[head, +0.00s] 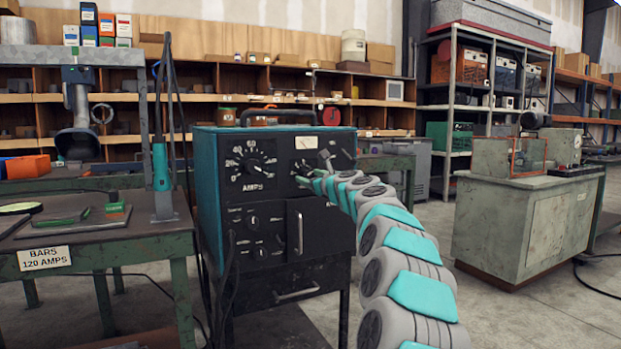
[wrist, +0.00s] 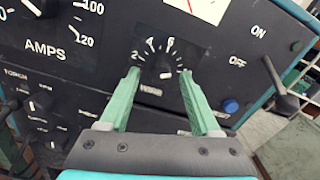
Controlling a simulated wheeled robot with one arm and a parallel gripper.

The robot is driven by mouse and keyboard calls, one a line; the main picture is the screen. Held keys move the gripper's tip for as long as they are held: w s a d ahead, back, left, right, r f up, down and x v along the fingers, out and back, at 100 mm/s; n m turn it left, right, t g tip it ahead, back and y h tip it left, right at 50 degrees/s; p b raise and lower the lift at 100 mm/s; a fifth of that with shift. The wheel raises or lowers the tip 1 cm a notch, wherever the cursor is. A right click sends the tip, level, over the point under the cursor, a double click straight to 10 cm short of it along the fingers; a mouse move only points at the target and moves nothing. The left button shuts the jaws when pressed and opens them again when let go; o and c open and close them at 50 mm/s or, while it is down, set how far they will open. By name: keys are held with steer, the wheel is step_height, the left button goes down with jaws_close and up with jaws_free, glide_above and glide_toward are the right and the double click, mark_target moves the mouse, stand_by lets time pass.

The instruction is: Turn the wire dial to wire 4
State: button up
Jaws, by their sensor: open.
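The welding machine (head: 221,202) is a teal cabinet with a black front panel. In the wrist view a small black dial knob (wrist: 163,66) sits in a ring of white marks, with a 4 at upper left and a 6 at the top. I take it for the wire dial; its label below is too blurred to read. A white mark shows at the knob's lower edge. My gripper (wrist: 160,74) is open, its green fingers on either side of the dial; I cannot tell whether they touch the knob. In the head view my gripper (head: 307,182) is at the panel's upper right.
A larger AMPS dial (head: 250,165) is left of my gripper. An ON/OFF lever (wrist: 287,102) and a blue button (wrist: 231,105) are to the right in the wrist view. A work table (head: 100,240) stands left of the machine. Open floor lies to the right.

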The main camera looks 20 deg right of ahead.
jaws_close()
stand_by(0.4)
stand_by(0.4)
steer(key=n+b, duration=0.1)
steer(key=n, duration=0.3)
steer(key=shift+f+n, duration=0.15)
steer(key=shift+n, duration=0.25)
steer(key=n+b, duration=0.2)
steer(key=n, duration=0.3)
steer(key=n+b, duration=0.3)
steer(key=n, duration=0.2)
steer(key=shift+f+n, duration=0.1)
steer(key=shift+n, duration=0.3)
steer(key=shift+n+b, duration=0.95)
steer(key=shift+n, duration=1.05)
steer(key=shift+r, duration=0.2)
